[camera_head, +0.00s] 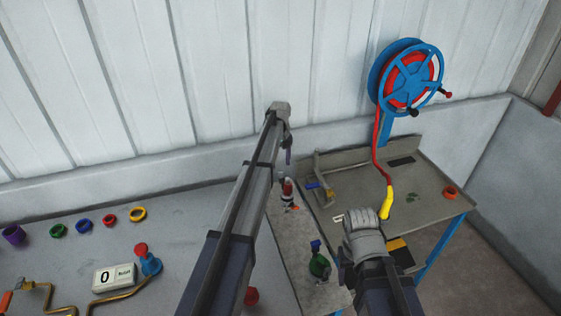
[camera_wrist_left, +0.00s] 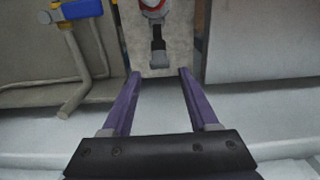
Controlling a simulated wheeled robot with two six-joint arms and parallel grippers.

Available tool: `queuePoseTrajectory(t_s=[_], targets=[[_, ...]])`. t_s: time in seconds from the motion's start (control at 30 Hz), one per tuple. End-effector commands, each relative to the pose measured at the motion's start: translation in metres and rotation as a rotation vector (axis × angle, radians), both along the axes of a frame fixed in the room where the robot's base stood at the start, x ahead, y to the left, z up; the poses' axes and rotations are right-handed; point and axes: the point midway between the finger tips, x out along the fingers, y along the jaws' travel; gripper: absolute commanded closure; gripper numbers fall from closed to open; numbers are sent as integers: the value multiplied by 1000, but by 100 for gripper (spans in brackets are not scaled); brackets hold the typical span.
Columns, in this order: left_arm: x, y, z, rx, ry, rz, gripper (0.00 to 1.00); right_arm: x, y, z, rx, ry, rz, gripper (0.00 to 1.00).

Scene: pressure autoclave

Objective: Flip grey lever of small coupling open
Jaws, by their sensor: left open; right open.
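A small red and white coupling (camera_head: 287,188) stands on a narrow grey plate below my left gripper. In the left wrist view its red and white body (camera_wrist_left: 153,8) is cut by the top edge, and a dark grey lever (camera_wrist_left: 158,58) points down from it toward the gap between the fingers. My left gripper (camera_head: 288,157) points down above the coupling, its purple fingers open and apart from the lever; it also shows in the left wrist view (camera_wrist_left: 158,75). My right gripper (camera_head: 362,217) is over the table at the right; its fingertips are hard to make out.
A green fitting with a blue top (camera_head: 318,262) stands nearer on the plate. A pipe with a blue handle (camera_head: 312,185) is just right of the coupling. A hose reel (camera_head: 407,80) hangs its yellow-ended hose (camera_head: 386,202) over the grey table (camera_head: 435,205). Coloured rings lie left.

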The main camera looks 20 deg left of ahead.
Motion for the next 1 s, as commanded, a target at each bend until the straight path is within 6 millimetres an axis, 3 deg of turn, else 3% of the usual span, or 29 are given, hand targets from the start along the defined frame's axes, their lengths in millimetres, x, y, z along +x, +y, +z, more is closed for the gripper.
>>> queuePoseTrajectory(t_s=[0.07,0.27,0.6,0.8,1.0], targets=[[0,0,0,0,0,0,41,0,0,0,0,0,0,40],[-10,-1,6,-6,-29,-100,64,0,0,6,0,0,0,40],[-54,-9,38,28,-223,-739,100,0,0,33,0,0,-2,40],[-77,-14,59,116,-332,-1115,100,0,0,47,1,0,-3,40],[-92,-16,74,208,-396,-1376,100,0,0,55,1,0,-3,40]])
